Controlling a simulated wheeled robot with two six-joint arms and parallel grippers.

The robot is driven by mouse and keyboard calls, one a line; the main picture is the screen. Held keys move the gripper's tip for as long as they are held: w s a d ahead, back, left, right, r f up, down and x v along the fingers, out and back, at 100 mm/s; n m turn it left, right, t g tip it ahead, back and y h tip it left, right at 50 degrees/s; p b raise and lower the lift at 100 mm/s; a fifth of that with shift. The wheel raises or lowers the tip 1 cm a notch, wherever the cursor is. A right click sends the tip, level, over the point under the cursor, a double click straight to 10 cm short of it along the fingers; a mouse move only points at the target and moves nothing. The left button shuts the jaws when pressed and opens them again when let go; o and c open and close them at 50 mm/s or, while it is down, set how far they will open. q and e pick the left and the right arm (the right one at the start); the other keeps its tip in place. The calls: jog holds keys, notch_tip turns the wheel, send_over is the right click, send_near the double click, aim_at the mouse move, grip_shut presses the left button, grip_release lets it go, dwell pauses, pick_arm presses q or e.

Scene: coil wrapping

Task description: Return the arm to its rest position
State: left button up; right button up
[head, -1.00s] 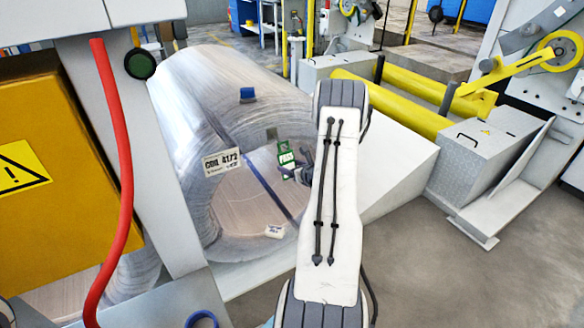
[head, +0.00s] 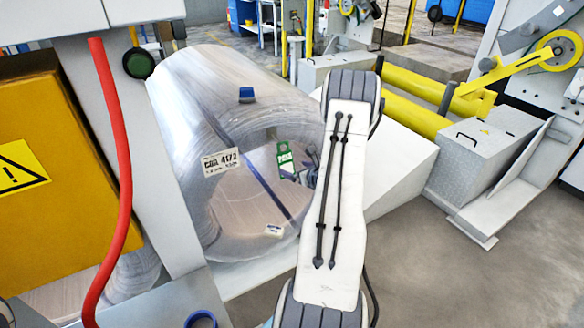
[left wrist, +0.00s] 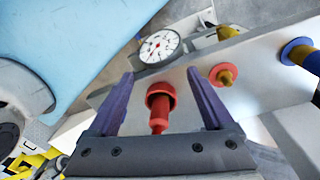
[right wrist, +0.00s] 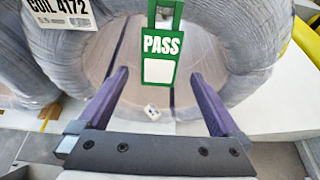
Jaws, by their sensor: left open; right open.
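My right gripper (right wrist: 159,75) is open and empty in the right wrist view. In the head view my white arm link hides most of it; only a dark bit (head: 312,179) shows just right of the green PASS tag. The PASS tag (right wrist: 162,45) hangs at the mouth of the wrapped coil (right wrist: 250,50), ahead of the open fingers and apart from them. It also shows in the head view (head: 286,160). My left gripper (left wrist: 160,74) is open in the left wrist view, with a red knob (left wrist: 160,97) seen between its fingers, contact unclear.
The coil (head: 215,85) bears a COIL 4172 label (head: 220,161) and a blue item (head: 246,95) on top. A red hose (head: 118,150) and yellow cabinet (head: 50,190) stand left. Yellow rollers (head: 405,110) lie right. A gauge (left wrist: 158,46) is near the left gripper. Floor at right is clear.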

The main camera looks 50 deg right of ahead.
aim_at(286, 164)
jog(key=v, duration=0.6)
jog(key=shift+s, duration=0.4)
jog(key=shift+w+a+r, duration=0.1)
jog(key=x, duration=0.9)
jog(key=shift+w, duration=0.25)
pick_arm(q)
jog(key=shift+r+p, duration=0.7)
jog(key=shift+p, duration=0.05)
pick_arm(e)
jog(key=shift+w+r, duration=0.1)
jog(key=shift+w, duration=0.15)
pick_arm(q)
jog(key=shift+r, duration=0.3)
pick_arm(e)
jog(key=shift+s+r, duration=0.15)
jog(key=shift+s, duration=0.3)
